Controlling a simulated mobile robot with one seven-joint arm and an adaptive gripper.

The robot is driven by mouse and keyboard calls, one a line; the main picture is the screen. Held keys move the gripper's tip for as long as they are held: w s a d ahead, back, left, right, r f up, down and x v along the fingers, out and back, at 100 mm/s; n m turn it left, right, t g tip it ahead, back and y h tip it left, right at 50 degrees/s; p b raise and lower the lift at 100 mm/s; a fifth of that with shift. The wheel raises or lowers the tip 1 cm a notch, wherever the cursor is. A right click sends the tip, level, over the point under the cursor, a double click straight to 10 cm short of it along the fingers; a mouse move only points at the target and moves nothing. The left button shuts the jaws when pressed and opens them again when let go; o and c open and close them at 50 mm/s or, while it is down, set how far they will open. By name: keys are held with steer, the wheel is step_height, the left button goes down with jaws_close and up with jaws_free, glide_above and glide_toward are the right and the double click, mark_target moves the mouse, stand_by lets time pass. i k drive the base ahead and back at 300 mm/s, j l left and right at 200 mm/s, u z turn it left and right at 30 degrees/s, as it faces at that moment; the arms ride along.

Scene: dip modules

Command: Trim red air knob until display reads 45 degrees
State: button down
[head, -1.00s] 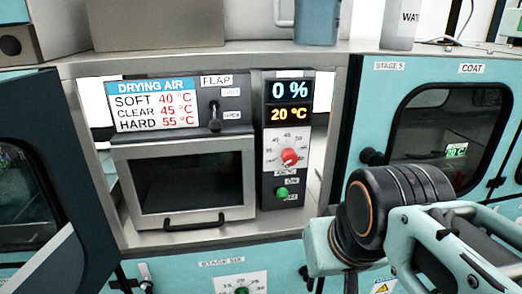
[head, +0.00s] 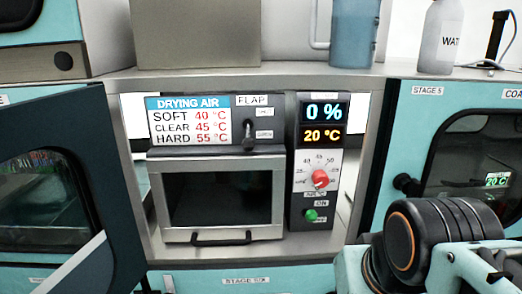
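The red air knob (head: 320,178) sits on a white dial plate with a printed scale, on the dark control panel (head: 297,212) right of the drying box. Above it the orange display (head: 322,135) reads 20 °C, and the blue display (head: 324,111) reads 0 %. A green knob (head: 311,215) with an ON label is below. A sign (head: 188,122) lists SOFT 40, CLEAR 45 and HARD 55 °C. My arm shows at the lower right, apart from the knob. My gripper's fingers are out of view.
The drying box (head: 220,192) has a glass front, a bar handle and a flap lever (head: 248,138). A dark open door (head: 85,190) stands at the left. The STAGE 5 cabinet (head: 425,115) is at the right. A blue jug (head: 354,35) and a water bottle (head: 438,40) stand on the shelf.

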mark_target(320, 178)
steer(key=k+j+z, duration=0.3)
steer(key=z, duration=0.2)
steer(key=k+j+z, duration=0.35)
steer(key=z, duration=0.15)
steer(key=k+j+u, duration=0.15)
steer(key=j, duration=0.2)
steer(key=i+l+z, duration=0.15)
steer(key=l, duration=0.2)
